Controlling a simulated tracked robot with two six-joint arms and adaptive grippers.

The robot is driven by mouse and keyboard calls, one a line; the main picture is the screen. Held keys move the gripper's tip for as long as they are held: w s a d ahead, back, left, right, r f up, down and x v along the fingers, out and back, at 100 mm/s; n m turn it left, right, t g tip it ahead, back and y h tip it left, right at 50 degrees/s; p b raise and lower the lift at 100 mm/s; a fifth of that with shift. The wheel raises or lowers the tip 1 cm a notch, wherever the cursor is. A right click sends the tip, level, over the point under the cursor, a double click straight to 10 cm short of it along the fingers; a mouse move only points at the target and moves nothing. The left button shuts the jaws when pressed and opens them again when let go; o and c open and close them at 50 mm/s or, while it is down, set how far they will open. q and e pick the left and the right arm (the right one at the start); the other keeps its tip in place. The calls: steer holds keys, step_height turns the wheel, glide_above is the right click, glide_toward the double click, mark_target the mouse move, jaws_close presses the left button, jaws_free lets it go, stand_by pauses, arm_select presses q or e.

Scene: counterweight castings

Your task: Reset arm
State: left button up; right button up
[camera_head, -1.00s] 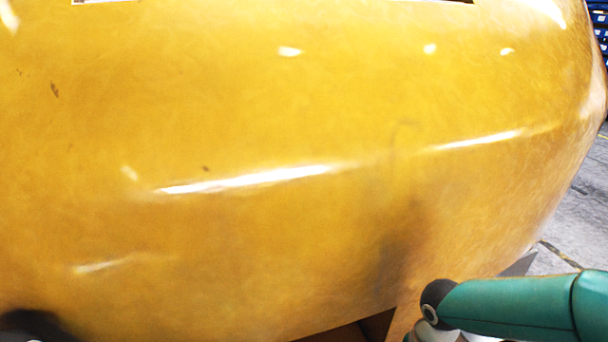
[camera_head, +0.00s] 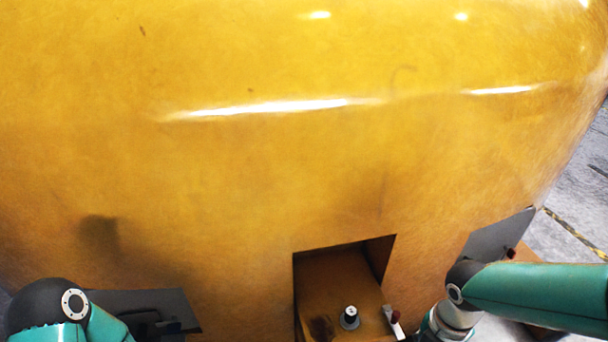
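A large glossy yellow counterweight casting (camera_head: 260,170) fills most of the head view. A square recess (camera_head: 345,275) is cut into its lower part, with a small upright pin with a dark top (camera_head: 349,317) inside. My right arm comes in from the right edge, its wrist beside the recess. My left arm shows at the bottom left, in front of the casting. No gripper fingers can be made out on either arm; both grippers lie below the picture's edge or are hidden.
A dark grey plate (camera_head: 497,238) stands behind my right arm, and another dark plate (camera_head: 150,308) lies by my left arm. Grey floor (camera_head: 580,190) with a yellow-black line is open at the right.

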steer(key=s+a+f+m+y, duration=0.2)
steer(key=a+f+m, duration=0.5)
steer(key=f+m, duration=0.4)
steer(key=s+a+f+m+y, duration=0.2)
steer(key=s+a+f+m, duration=0.2)
steer(key=f+m, duration=0.7)
steer(key=a+m, duration=0.2)
steer(key=m, duration=0.1)
steer(key=shift+s+a+f+m+t, duration=0.3)
steer(key=shift+s+a+m, duration=0.05)
steer(key=shift+a+m, duration=0.05)
